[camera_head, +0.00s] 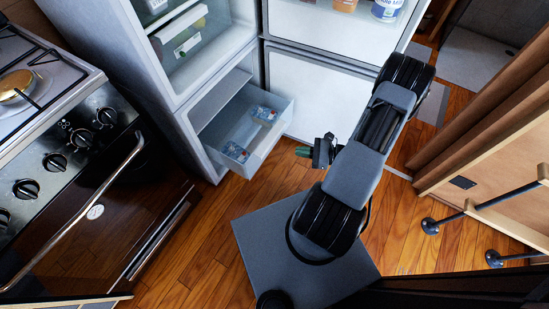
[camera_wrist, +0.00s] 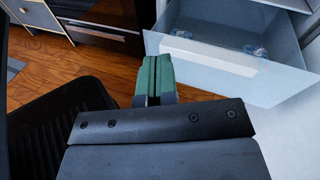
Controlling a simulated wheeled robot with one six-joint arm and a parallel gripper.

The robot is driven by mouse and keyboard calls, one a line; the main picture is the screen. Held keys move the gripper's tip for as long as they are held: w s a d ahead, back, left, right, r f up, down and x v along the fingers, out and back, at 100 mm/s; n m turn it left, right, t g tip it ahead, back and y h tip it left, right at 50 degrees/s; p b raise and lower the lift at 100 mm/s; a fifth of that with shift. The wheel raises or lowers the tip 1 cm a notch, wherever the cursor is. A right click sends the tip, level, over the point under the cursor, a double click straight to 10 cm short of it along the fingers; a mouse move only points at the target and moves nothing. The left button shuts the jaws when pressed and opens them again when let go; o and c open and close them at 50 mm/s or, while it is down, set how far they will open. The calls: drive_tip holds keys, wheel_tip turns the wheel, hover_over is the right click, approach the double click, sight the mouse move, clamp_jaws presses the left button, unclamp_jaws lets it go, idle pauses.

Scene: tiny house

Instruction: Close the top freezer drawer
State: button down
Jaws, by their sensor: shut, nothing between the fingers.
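The freezer drawer (camera_head: 263,137) is pulled out of the lower compartment of the fridge-freezer (camera_head: 207,122), with a few blue-and-white packets (camera_head: 264,114) inside. The lower freezer door (camera_head: 317,92) stands wide open to the right of the drawer. My gripper (camera_head: 301,152) is shut and empty, a little right of the drawer's front and apart from it. In the wrist view the green fingertips (camera_wrist: 154,76) are pressed together, and the drawer's pale front (camera_wrist: 210,56) lies just right of and beyond them. Whether another drawer sits below is hidden.
A stove with an oven (camera_head: 82,185) stands at the left. The upper fridge door (camera_head: 345,22) is open too, with jars on its shelves. A wooden cabinet with black rails (camera_head: 480,190) is at the right. Bare wooden floor (camera_head: 215,215) lies before the drawer.

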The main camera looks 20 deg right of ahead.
wheel_tip(320, 180, down, 9)
drive_tip(key=s+d+m+t+h+b, duration=0.1)
drive_tip(key=d+m+t+h+b, duration=0.15)
drive_tip(key=m+t, duration=0.3)
drive_tip(key=b, duration=0.3)
approach(269, 146)
drive_tip(key=shift+m+h, duration=0.25)
drive_tip(key=shift+h, duration=0.2)
drive_tip(key=x, duration=0.5)
drive_tip(key=shift+w+a+f, duration=0.1)
drive_tip(key=shift+w+a, duration=0.15)
drive_tip(key=shift+a, duration=0.05)
drive_tip(key=shift+x, duration=0.9)
drive_tip(key=shift+w, duration=0.1)
